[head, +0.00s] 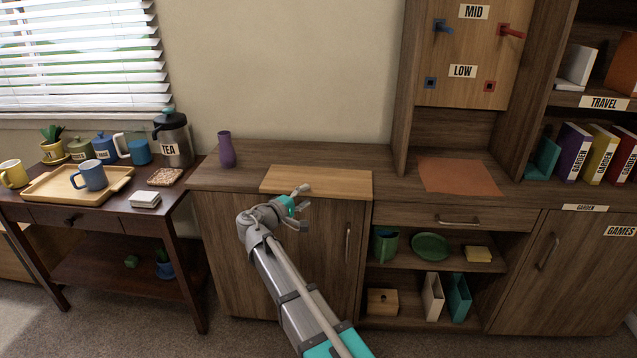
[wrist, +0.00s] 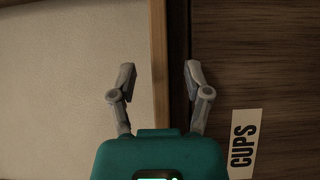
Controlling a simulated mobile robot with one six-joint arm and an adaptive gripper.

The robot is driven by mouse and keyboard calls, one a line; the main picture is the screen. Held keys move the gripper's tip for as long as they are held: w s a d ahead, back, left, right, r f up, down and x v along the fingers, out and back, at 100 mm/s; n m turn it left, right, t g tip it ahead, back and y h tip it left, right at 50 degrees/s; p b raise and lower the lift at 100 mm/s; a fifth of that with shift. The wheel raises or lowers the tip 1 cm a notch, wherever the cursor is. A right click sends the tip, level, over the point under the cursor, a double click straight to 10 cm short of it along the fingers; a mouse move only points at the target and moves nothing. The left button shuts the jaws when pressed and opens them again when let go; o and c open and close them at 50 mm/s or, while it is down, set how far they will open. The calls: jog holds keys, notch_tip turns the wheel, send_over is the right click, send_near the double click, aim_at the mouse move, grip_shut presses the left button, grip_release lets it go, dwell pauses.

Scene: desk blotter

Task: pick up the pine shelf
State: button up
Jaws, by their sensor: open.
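The pine shelf (head: 330,180) looks to be the pale, flat wooden board lying on top of the brown cabinet in the head view. Its left end is near a purple vase. My gripper (head: 304,206) is open and empty, at the board's front edge in the picture, with one fingertip overlapping the board. I cannot tell its height above the board or whether it touches. In the wrist view my open fingers (wrist: 158,82) have nothing between them; a pale panel, a lighter wood strip and dark wood lie beyond.
The purple vase (head: 226,150) stands left of the board, and an orange-brown mat (head: 459,176) lies to its right. A tall pegboard unit (head: 470,55) rises behind the mat. A side table with a tray (head: 58,196) stands at left. A CUPS label (wrist: 243,138) shows in the wrist view.

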aim_at(318, 181)
jog(key=shift+x, duration=1.25)
grip_shut()
